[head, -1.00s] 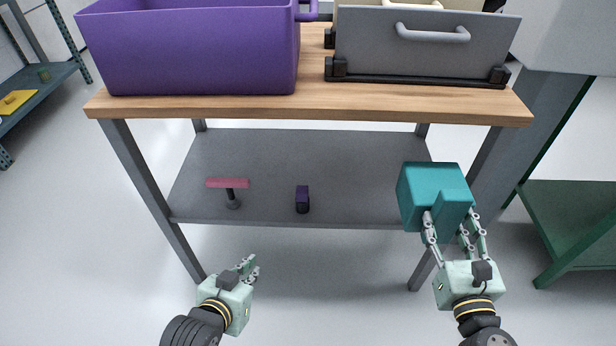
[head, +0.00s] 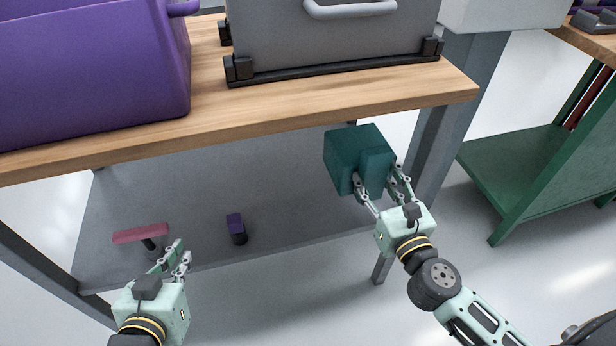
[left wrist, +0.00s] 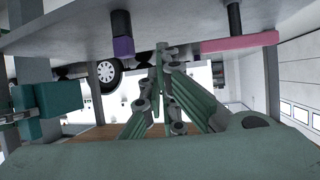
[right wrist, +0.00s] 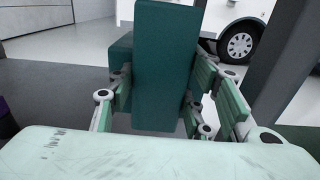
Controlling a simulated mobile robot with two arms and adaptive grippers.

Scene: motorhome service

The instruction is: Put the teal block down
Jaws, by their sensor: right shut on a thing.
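The teal block (head: 343,158) is a chunky stepped piece. My right gripper (head: 381,183) is shut on it and holds it in the air, just below the front edge of the wooden tabletop in the head view. In the right wrist view the block (right wrist: 165,65) stands between the fingers and hides what lies straight ahead. It also shows at the left of the left wrist view (left wrist: 62,96). My left gripper (head: 180,258) is empty, its fingers together, low in front of the grey lower shelf (head: 290,215).
On the lower shelf stand a pink-topped T-shaped thing (head: 140,233) and a small purple and black thing (head: 236,228). A purple bin (head: 90,75) and a grey case (head: 330,40) sit on the tabletop (head: 300,108). A green bench (head: 520,165) stands at right.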

